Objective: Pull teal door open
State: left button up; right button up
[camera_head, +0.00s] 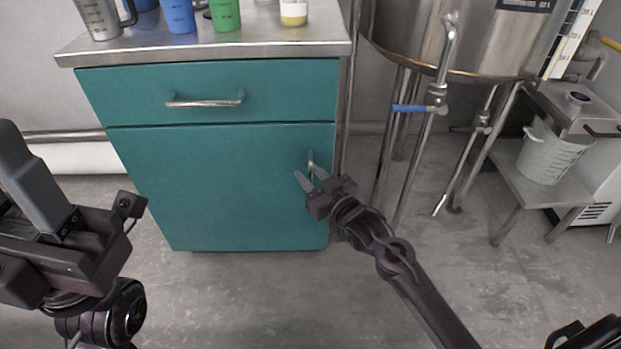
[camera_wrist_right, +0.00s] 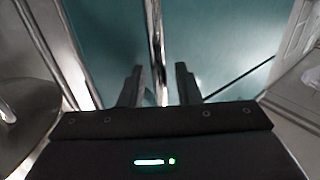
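The teal door (camera_head: 215,190) is the lower front of a cabinet and looks shut, flush with its frame. Its vertical metal handle (camera_head: 310,160) is near the door's right edge. My right gripper (camera_head: 309,177) is at the handle with its fingers spread. In the right wrist view, the handle bar (camera_wrist_right: 156,50) runs between the two dark fingers (camera_wrist_right: 159,85), with a gap on each side. My left gripper (camera_head: 22,150) is at the left edge, away from the cabinet. Its grey fingers overlap in view, so its opening is unclear.
A teal drawer (camera_head: 270,85) with a horizontal handle is above the door. Cups stand on the metal countertop (camera_head: 220,48). A steel tank (camera_head: 420,35) on metal legs, with a blue-handled valve (camera_head: 410,108), stands close to the right. The floor (camera_head: 240,300) before the cabinet is clear.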

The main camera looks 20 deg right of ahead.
jog(key=shift+w, duration=0.1)
grip_shut()
dwell(0.3)
